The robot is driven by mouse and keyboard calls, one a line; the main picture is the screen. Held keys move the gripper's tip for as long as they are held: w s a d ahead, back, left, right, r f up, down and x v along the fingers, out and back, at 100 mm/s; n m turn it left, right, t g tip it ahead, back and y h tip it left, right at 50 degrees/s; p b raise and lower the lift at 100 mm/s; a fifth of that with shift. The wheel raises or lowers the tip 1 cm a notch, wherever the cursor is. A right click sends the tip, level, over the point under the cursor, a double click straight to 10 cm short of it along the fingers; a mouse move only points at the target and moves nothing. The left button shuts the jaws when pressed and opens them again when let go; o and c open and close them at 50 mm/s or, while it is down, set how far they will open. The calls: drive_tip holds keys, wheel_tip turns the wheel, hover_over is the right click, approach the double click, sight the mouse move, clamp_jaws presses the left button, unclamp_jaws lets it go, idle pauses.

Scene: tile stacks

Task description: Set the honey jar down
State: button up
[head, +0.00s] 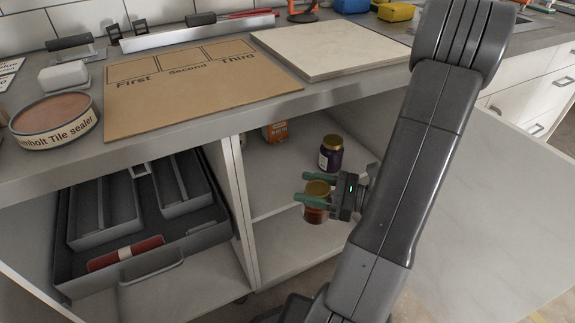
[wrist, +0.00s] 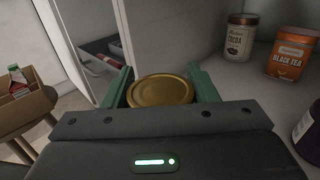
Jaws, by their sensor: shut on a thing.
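The honey jar (head: 316,203) is amber with a gold lid. My gripper (head: 310,190) is shut on it, with one green finger on each side. In the head view the jar is in front of the open cabinet's right compartment, near the shelf (head: 277,232). I cannot tell whether its base touches the shelf. In the wrist view the gold lid of the honey jar (wrist: 160,91) sits between the fingers of my gripper (wrist: 160,88), and its body is hidden.
A dark jar (head: 330,153) and an orange black tea box (head: 275,132) stand on the shelf. A cocoa jar (wrist: 240,37) stands beside the tea box. A divider (head: 238,205) separates the drawer tray (head: 62,245) at left. The counter edge (head: 200,146) overhangs the shelf.

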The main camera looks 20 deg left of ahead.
drive_tip(key=w+a+f+b, duration=0.1)
drive_tip(key=w+a, duration=0.2)
drive_tip(key=a, duration=0.1)
drive_tip(key=w+a+f+b, duration=0.1)
drive_tip(key=w+a+b, duration=0.1)
drive_tip(key=w+a, duration=0.1)
drive_tip(key=w+a+f+b, duration=0.1)
drive_tip(key=w+a+b, duration=0.1)
drive_tip(key=a, duration=0.3)
drive_tip(key=shift+w+a+f, duration=0.3)
drive_tip(key=shift+w+a, duration=0.1)
drive_tip(key=shift+w, duration=0.25)
drive_tip(key=shift+r, duration=0.1)
drive_tip(key=o, duration=1.5)
drive_tip(key=d+p, duration=0.1)
drive_tip(key=d, duration=0.3)
drive_tip(key=d+p, duration=0.1)
drive_tip(key=d, duration=0.3)
drive_tip(key=w+d+p, duration=0.1)
drive_tip(key=d, duration=0.3)
